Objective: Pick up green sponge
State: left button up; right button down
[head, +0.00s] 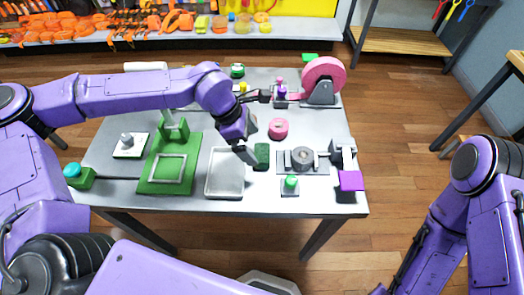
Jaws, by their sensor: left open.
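A dark green block that looks like the green sponge (261,156) lies on the grey table, just right of the white tray. My left gripper (249,142) is open above the table, pointing down close to the block's left side. A fingertip appears beside the block; I cannot tell whether it touches. Nothing shows between the fingers. My right arm is at the right edge, away from the table, and its gripper is out of the picture.
The white tray (225,190) and a green fixture (158,181) stand left of the block. A grey clamp device (302,157), a green-topped button (290,184) and a pink ring (278,128) are close by on the right. A pink wheel (324,76) stands at the back.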

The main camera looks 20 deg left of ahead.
aim_at(258, 152)
pick_arm(q)
jog(key=x, duration=0.1)
jog(key=p+x, duration=0.1)
jog(key=x, duration=0.3)
jog(key=shift+w+a+f, duration=0.1)
jog(key=shift+w+f, duration=0.2)
jog(key=shift+f, duration=0.25)
jog(key=c, duration=1)
